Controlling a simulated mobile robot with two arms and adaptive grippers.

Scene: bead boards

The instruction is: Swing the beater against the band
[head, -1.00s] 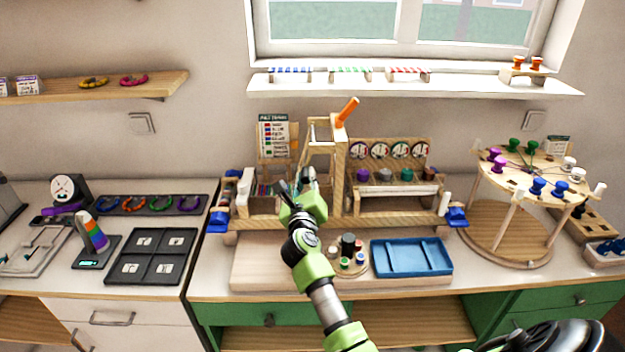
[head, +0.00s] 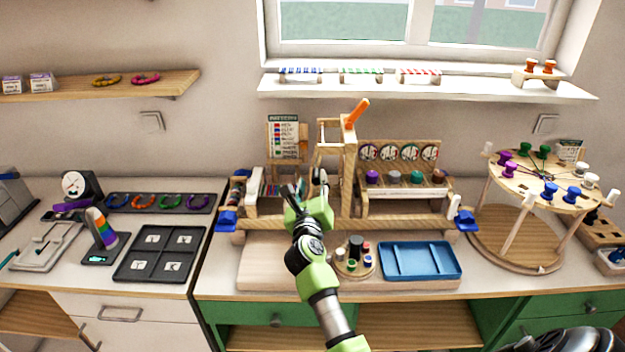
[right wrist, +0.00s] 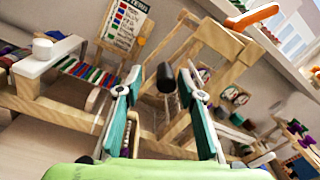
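A wooden band loom stands on the worktop, with an upright post (head: 348,180) and an orange lever (head: 357,113) on top. The striped, multicoloured band (right wrist: 85,75) lies at the loom's left side in the right wrist view. A wooden frame, which looks like the beater (right wrist: 207,52), stands beyond my fingers. A black cylindrical grip (right wrist: 166,78) shows between the fingertips, apart from both pads. My right gripper (head: 308,190) is open in front of the loom; its teal-padded fingers (right wrist: 160,88) are spread.
A blue tray (head: 420,277) and a round holder with small pots (head: 353,268) stand in front of the loom. A pegged round stand (head: 540,180) is at the right. A pattern card (right wrist: 125,25) stands behind the band.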

